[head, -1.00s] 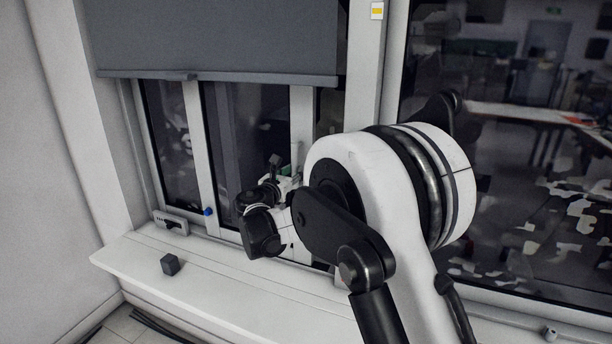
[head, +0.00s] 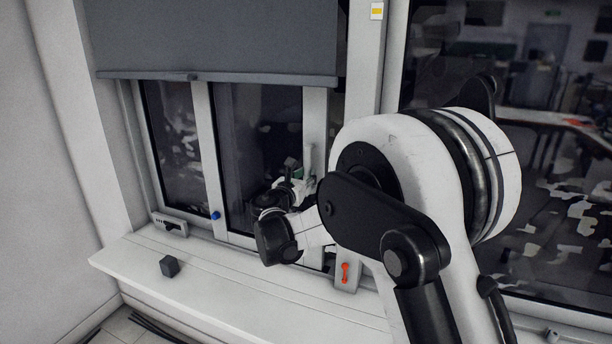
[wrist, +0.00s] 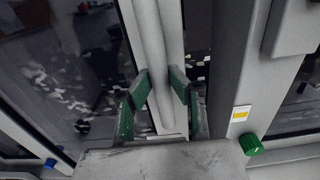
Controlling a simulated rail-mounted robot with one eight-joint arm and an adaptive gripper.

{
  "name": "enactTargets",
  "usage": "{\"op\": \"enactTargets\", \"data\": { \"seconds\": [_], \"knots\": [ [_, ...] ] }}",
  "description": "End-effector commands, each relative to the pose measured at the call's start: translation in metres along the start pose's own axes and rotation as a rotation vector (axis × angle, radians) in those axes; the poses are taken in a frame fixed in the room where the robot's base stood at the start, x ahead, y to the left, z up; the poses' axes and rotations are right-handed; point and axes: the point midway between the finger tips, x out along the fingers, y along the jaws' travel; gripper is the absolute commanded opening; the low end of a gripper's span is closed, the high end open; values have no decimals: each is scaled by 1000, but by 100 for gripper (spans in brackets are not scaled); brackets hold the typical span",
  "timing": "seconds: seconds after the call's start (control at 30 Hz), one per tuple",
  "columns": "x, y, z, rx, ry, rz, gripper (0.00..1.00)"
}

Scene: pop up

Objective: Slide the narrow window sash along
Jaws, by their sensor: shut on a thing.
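The narrow window sash has a light frame around dark glass. Its right upright (head: 314,125) and left upright (head: 206,150) show in the head view, below the blind. My gripper (head: 294,176) is at the right upright, partly hidden behind my wrist. In the wrist view my gripper (wrist: 160,84) has its green-padded fingers on either side of the sash upright (wrist: 152,40), shut on it. The exact contact of the pads is hard to see. A gap with dark glass shows right of the upright.
A grey blind (head: 215,40) covers the upper window. A dark cube (head: 169,266) lies on the white sill (head: 215,290). A blue knob (head: 215,216) is low on the left. A green knob (wrist: 251,145) shows in the wrist view.

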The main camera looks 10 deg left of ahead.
Motion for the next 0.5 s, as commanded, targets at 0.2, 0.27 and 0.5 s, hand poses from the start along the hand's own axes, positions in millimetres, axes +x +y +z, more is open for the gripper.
{"op": "enactTargets", "data": {
  "seconds": [0.2, 0.27, 0.5],
  "knots": [
    [-1, -3, -1, 1, 1, 0, 0],
    [-1, -6, -1, 1, 1, 0, 0],
    [0, -20, -1, 1, 1, 0, 0]
  ]
}}
